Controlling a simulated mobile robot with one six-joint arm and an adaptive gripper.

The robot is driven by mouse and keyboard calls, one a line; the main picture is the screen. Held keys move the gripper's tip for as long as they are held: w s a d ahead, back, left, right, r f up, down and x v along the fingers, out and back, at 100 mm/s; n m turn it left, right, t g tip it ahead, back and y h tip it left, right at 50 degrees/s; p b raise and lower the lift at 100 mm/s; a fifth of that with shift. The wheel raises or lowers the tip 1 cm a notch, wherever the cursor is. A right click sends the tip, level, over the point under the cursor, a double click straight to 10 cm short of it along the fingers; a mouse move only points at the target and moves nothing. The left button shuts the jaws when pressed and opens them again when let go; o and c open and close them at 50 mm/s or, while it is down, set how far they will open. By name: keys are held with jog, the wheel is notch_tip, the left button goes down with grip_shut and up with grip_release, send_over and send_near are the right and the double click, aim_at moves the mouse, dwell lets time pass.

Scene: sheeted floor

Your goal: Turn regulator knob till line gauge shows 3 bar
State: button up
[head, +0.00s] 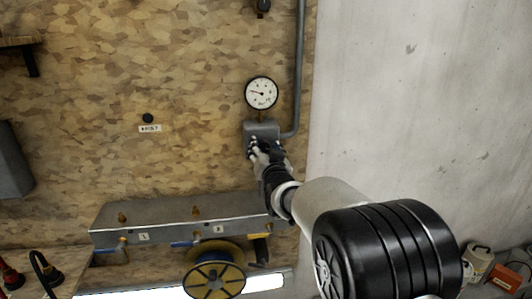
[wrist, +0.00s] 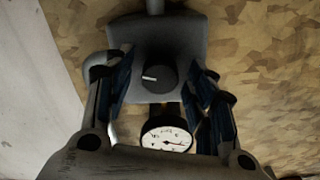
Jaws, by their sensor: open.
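The line gauge (head: 261,94) is a round white dial with a black rim on the board wall. Its needle points left in the head view; the scale figures are too small to read. The gauge also shows upside down in the wrist view (wrist: 167,139). Below it in the head view is the grey regulator body (head: 262,130). The dark round regulator knob (wrist: 156,78) with a white mark shows in the wrist view; my gripper hides it in the head view. My gripper (wrist: 160,82) is open, with one finger on each side of the knob, apart from it.
A grey pipe (head: 300,70) runs down the wall to the regulator's right side. A metal manifold (head: 165,219) with several valves and a yellow reel (head: 215,271) are below. A pale wall (head: 420,90) stands at right.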

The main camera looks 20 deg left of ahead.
jog(key=v, duration=1.2)
jog(key=shift+w, duration=0.1)
jog(key=s+d+m+g+h, duration=0.1)
jog(key=s+d+g+h, duration=0.2)
jog(key=d, duration=0.7)
jog(key=s+d+g+h, duration=0.15)
jog(key=s+d, duration=0.35)
jog(key=d, duration=0.6)
jog(key=s+d+f+g+h, duration=0.1)
jog(key=s+d+f+g, duration=0.1)
jog(key=s+d, duration=0.3)
jog(key=s+d+f+m+g+h, duration=0.1)
jog(key=s+d, duration=0.4)
jog(key=s, duration=0.8)
jog(key=s+d+f+g+h, duration=0.2)
jog(key=s+d+f, duration=0.3)
jog(key=s, duration=0.4)
jog(key=shift+s+d+f+m+g+h, duration=0.3)
jog(key=shift+f+m+g+h, duration=0.1)
jog(key=shift+g, duration=0.25)
jog(key=shift+r, duration=0.1)
